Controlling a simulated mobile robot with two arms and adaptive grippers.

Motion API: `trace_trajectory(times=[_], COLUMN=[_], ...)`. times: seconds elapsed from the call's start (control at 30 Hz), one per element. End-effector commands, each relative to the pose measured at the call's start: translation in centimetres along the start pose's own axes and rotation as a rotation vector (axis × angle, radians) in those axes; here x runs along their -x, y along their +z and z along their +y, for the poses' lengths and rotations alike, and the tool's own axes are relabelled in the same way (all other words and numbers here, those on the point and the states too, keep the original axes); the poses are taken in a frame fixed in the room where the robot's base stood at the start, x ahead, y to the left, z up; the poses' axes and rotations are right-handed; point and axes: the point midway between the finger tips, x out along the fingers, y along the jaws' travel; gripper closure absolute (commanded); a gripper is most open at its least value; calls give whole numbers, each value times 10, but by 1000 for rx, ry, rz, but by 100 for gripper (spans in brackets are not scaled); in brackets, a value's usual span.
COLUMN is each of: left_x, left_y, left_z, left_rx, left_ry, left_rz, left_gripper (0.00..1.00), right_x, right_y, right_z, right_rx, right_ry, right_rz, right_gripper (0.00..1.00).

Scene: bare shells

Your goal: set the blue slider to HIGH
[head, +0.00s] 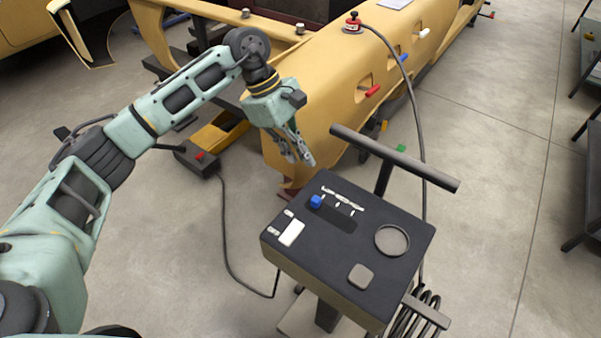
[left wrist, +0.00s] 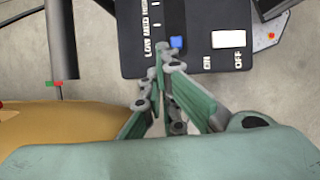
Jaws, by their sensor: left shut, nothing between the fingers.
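The blue slider (head: 316,201) sits at the left end of its dark slot on the black control box (head: 330,270). In the left wrist view the slider (left wrist: 177,42) is beside the LOW end of the LOW, MED, HIGH lettering (left wrist: 148,28). HIGH is at the slot's far end, near the top edge of that view. My left gripper (head: 306,160) is shut and empty, above and behind the box's back left edge in the head view. In the left wrist view its fingertips (left wrist: 168,60) appear close to the slider; I cannot tell whether they touch. My right gripper is not in view.
The box also carries a white ON/OFF switch (head: 291,233), a round dial (head: 392,240) and a square button (head: 361,276). A dark bar (head: 395,158) stands behind it. A yellow shell (head: 345,75) with coloured handles lies beyond. Cables run along the floor.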

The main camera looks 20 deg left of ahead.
Motion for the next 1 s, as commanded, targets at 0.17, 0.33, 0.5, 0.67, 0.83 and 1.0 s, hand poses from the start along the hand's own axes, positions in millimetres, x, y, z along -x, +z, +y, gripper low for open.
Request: trace_trajectory(times=[0.17,0.33,0.5,0.67,0.83,1.0], left_x=[31,26,-3,-37,-63,-73], left_y=[-45,-52,-55,-61,-57,-38], left_z=[-13,-18,-21,-24,-25,-26], left_rx=[-5,-4,-4,-2,-9,-6], left_ry=[-78,-96,-98,-97,-93,-92], left_rz=[162,183,179,178,177,178], left_gripper=[100,100,100,100,100,100], right_x=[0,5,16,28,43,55], right_y=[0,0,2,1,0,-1], right_z=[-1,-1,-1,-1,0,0], right_rx=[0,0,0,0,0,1], right_ry=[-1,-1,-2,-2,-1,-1], right_rz=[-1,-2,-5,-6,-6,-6], right_gripper=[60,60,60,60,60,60])
